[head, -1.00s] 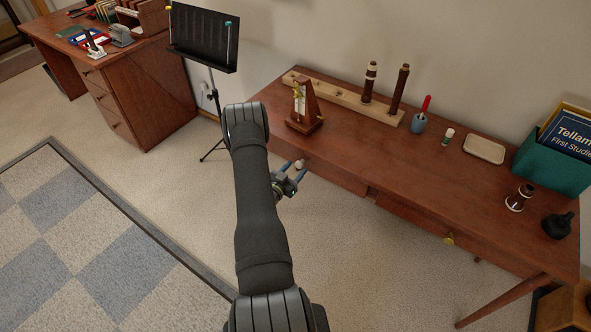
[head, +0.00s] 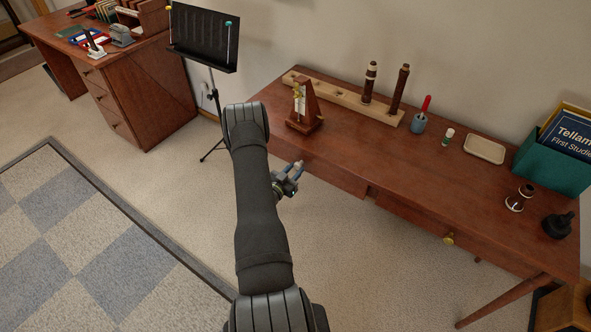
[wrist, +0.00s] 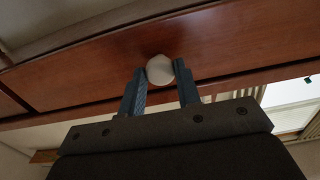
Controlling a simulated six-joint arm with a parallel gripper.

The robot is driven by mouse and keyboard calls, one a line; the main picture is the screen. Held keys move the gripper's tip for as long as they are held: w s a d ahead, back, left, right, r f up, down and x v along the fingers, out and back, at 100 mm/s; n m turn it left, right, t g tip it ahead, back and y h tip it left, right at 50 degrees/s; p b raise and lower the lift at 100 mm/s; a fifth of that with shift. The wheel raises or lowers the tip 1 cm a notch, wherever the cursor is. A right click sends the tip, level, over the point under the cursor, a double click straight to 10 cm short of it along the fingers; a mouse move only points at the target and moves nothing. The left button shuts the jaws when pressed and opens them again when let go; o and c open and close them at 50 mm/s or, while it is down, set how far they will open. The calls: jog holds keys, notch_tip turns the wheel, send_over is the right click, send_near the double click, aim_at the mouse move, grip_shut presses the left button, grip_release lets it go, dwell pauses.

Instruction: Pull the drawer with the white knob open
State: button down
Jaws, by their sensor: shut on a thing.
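The white knob (wrist: 160,70) sits on the reddish-brown drawer front (wrist: 90,77) in the wrist view. My gripper (wrist: 160,88) has one finger on each side of the knob and is shut on it. In the head view my gripper (head: 295,168) is at the left part of the desk's front edge, below the metronome. The left drawer front (head: 335,176) shows there to the right of my gripper, and the knob is mostly hidden by the fingers. The drawer looks closed.
The desk (head: 400,165) carries a metronome (head: 305,108), a wooden rack (head: 345,98), a blue cup (head: 418,123) and a green box (head: 550,160). A second drawer with a brass knob (head: 448,239) is to the right. The carpet in front is clear.

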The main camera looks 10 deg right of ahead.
jog(key=v, duration=2.5)
jog(key=shift+s+r, duration=0.1)
jog(key=c, duration=1.1)
grip_release()
jog(key=shift+o, duration=0.2)
jog(key=shift+a, duration=0.15)
jog(key=v, duration=1.7)
jog(key=shift+s, duration=0.15)
jog(key=shift+r, duration=0.1)
jog(key=x, duration=1.6)
jog(key=shift+w, duration=0.25)
